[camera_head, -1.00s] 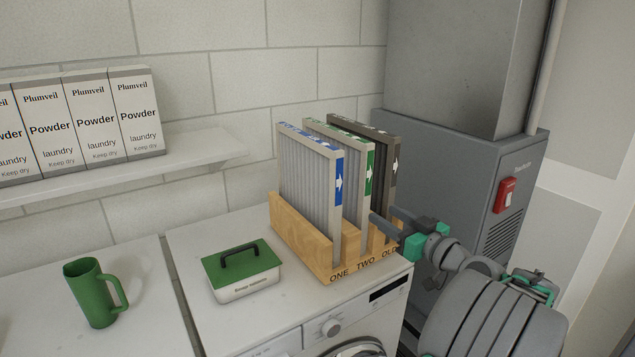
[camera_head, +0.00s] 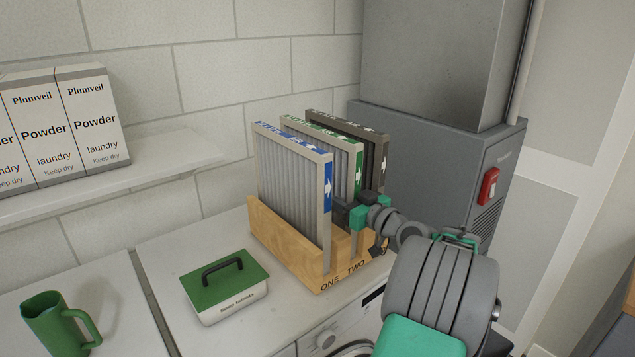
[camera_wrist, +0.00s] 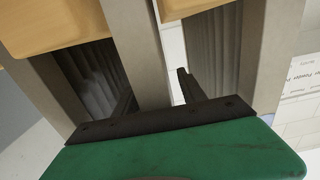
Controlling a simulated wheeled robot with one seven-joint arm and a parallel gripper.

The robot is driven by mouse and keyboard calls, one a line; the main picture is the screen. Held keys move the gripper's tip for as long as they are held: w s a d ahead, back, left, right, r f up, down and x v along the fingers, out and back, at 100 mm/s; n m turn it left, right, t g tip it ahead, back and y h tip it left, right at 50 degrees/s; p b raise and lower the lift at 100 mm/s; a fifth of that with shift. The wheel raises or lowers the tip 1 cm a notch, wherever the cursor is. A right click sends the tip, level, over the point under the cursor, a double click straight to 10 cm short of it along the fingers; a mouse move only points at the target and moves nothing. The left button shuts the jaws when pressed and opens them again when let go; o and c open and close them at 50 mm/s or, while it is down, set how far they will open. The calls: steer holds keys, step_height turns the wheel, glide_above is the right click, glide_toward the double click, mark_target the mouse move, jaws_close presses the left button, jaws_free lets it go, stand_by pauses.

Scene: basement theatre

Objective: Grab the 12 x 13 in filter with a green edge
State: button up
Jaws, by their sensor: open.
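The green-edged filter (camera_head: 357,165) stands upright in the middle slot of a wooden rack (camera_head: 285,240), between a blue-edged filter (camera_head: 326,205) and a dark-edged filter (camera_head: 381,160). The size print is too small to read. My gripper (camera_head: 343,212) is at the front of the rack, low on the green-edged filter. In the wrist view my gripper (camera_wrist: 157,88) is open, one finger on each side of the middle filter's pale frame edge (camera_wrist: 140,55). Whether a finger touches the frame cannot be told. The coloured strip is out of the wrist view.
The rack stands on a white washer top. A green-lidded box (camera_head: 225,285) and a green mug (camera_head: 60,322) stand to its left. Powder boxes (camera_head: 95,110) stand on a wall shelf (camera_head: 150,165). A grey furnace cabinet (camera_head: 460,160) is close behind and right.

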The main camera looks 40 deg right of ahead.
steer(key=shift+w, duration=0.45)
steer(key=shift+c, duration=0.5)
jaws_close()
